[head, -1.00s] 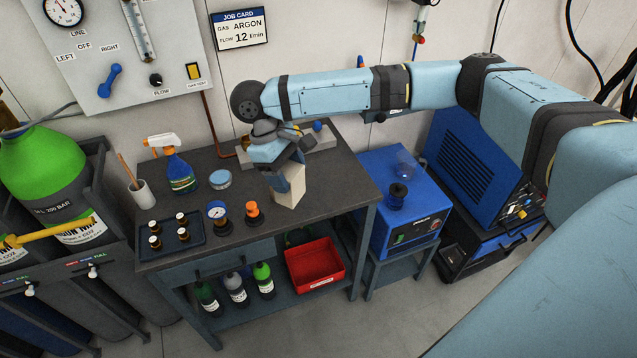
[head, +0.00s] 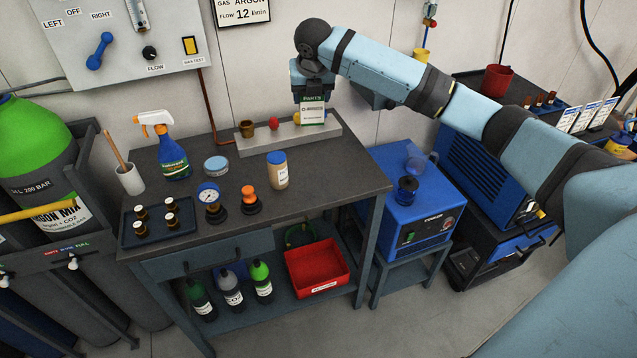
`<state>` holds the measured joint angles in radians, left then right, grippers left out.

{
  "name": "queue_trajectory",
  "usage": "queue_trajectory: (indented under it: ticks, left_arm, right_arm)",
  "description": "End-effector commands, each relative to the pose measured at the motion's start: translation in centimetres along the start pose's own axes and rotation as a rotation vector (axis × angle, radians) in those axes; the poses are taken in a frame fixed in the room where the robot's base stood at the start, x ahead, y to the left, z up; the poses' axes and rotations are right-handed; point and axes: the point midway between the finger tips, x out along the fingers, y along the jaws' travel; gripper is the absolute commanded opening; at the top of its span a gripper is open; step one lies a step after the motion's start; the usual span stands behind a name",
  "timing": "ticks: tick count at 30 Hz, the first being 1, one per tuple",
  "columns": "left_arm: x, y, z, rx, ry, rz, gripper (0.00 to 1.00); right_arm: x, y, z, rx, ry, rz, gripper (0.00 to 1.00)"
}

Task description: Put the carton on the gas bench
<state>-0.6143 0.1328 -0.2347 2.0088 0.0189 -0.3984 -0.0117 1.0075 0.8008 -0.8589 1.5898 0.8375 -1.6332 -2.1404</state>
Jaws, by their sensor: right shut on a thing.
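The carton (head: 312,112) is white with a green top band and printed text. My right gripper (head: 312,90) is shut on it from above and holds it upright at the back of the gas bench (head: 330,180), a dark-topped table. The carton shows in front of or over the right part of a grey raised block (head: 255,142). I cannot tell whether its bottom touches anything. My left gripper is not in view.
On the bench stand a spray bottle (head: 171,150), a beige jar (head: 277,171), a gauge (head: 210,200), an orange-topped part (head: 249,200), a round tin (head: 216,165) and a tray (head: 140,236) of small bottles. The bench top's right part is clear.

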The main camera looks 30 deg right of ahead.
Motion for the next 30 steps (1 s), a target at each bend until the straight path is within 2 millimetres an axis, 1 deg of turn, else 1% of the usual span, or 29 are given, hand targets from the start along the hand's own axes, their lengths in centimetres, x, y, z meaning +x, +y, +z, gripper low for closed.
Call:
queue_trajectory:
  ticks: [1,6,8,11,14,21,24,27,30]
  left_arm:
    - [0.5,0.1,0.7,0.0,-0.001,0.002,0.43]
    - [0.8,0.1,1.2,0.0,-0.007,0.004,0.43]
    - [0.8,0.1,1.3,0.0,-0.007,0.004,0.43]
    - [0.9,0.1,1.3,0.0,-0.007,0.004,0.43]
    - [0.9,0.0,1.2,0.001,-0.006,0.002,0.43]
    - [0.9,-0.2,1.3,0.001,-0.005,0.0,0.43]
    - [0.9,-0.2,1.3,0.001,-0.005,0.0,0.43]
    - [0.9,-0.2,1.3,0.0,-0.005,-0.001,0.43]
    - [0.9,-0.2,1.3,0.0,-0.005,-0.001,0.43]
  right_arm:
    - [0.8,-0.6,0.3,-0.047,0.001,0.023,0.35]
    - [1.2,-1.8,1.5,-0.176,0.002,0.075,0.35]
    - [1.5,-2.0,1.6,-0.197,0.003,0.083,0.35]
    - [2.6,-2.1,1.2,-0.211,0.005,0.086,0.35]
    - [4.9,-2.1,0.2,-0.213,0.007,0.085,0.35]
    - [10.8,-2.1,-2.3,-0.211,0.007,0.085,0.35]
    - [13.0,-2.1,-3.2,-0.21,0.006,0.087,0.35]
    - [14.6,-2.2,-3.9,-0.21,0.004,0.085,0.35]
    - [15.4,-2.1,-4.2,-0.21,0.003,0.086,0.35]
